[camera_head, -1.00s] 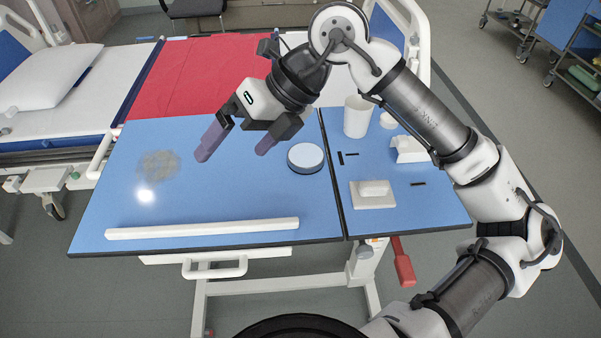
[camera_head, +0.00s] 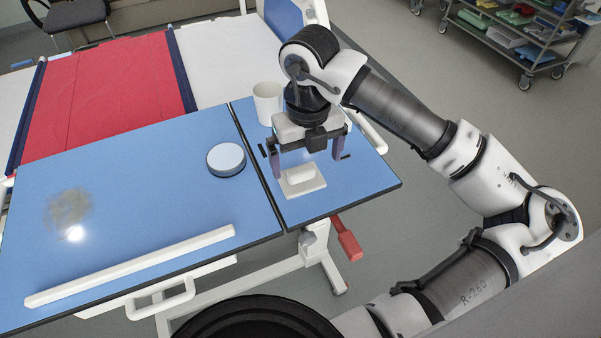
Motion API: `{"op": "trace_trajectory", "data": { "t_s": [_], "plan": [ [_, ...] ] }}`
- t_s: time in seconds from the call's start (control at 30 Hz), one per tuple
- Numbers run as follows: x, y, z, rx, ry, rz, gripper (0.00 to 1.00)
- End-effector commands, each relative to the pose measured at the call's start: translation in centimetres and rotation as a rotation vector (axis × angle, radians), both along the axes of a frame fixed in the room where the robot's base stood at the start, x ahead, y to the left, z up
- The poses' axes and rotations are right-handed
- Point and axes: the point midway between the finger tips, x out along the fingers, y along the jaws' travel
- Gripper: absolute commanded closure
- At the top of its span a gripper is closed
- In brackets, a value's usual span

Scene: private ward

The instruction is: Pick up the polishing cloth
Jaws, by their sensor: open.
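A white folded piece (camera_head: 302,176) with a small raised part on top lies on the right panel of the blue tabletop. It looks like the polishing cloth, though I cannot be sure at this size. My gripper (camera_head: 308,165) is open and points down just above and behind it. One finger is toward its left side and the other toward its right. I cannot tell how high the fingertips are above the panel, and nothing shows between them. A dull grey smudge (camera_head: 68,208) marks the left panel.
A round white-topped tin (camera_head: 226,158) sits left of the panel gap. A white cup (camera_head: 267,103) stands behind my gripper. A long white bar (camera_head: 130,266) lies along the front edge. The left panel's middle is clear. A bed with a red sheet (camera_head: 105,90) is behind.

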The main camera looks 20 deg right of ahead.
Motion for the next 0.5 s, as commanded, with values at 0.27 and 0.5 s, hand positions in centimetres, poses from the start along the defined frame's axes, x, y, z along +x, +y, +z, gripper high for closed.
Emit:
{"op": "trace_trajectory", "data": {
  "t_s": [0.27, 0.5],
  "plan": [
    [0.5, 0.5, -2.1, 0.005, 0.001, 0.003, 0.00],
    [0.9, 0.6, -5.3, 0.004, 0.001, 0.001, 0.00]
  ]
}}
